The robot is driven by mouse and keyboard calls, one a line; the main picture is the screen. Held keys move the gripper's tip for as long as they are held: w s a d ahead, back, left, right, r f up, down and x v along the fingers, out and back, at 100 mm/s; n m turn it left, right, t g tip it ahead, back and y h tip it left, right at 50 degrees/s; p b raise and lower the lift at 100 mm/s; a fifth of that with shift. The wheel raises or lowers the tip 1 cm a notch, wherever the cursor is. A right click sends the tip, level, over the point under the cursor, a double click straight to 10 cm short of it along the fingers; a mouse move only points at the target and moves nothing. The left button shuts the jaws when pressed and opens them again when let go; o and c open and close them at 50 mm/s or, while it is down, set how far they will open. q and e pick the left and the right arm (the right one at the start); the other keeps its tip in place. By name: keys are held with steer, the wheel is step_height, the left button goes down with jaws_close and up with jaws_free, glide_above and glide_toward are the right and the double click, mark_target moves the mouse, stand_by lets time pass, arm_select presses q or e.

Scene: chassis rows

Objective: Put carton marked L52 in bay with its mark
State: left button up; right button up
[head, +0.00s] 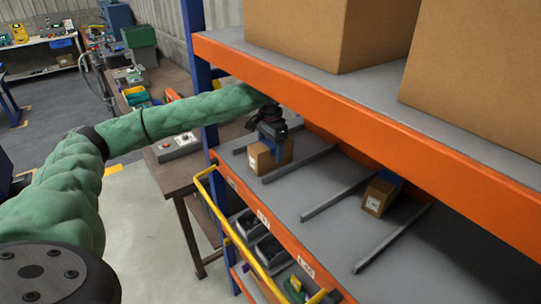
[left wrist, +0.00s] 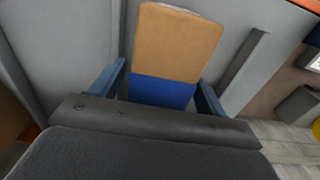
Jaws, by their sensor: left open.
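A brown carton with a blue band (head: 258,160) stands on the grey shelf in the far bay, between low dividers; a small white label faces the front, too small to read. My left gripper (head: 272,132) is directly over it. In the left wrist view the open fingers (left wrist: 160,88) lie on either side of the blue part of the carton (left wrist: 180,42); I cannot tell whether they touch it. A second brown and blue carton (head: 378,196) sits in a nearer bay, its label also unreadable. My right gripper is not in view.
An orange upper beam (head: 345,110) and shelf with large boxes (head: 295,35) hang close above my left arm. Grey dividers (head: 320,198) separate the bays; the bay between the cartons is empty. Bay marks sit on the orange front edge (head: 285,237), too small to read surely. A yellow rail (head: 232,228) runs below.

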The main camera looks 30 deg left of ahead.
arm_select(q)
step_height(320, 180, up, 5)
steer(key=shift+d+f+b, duration=0.1)
steer(key=shift+f+b, duration=0.1)
steer(key=shift+b, duration=0.85)
steer(key=shift+r, duration=0.5)
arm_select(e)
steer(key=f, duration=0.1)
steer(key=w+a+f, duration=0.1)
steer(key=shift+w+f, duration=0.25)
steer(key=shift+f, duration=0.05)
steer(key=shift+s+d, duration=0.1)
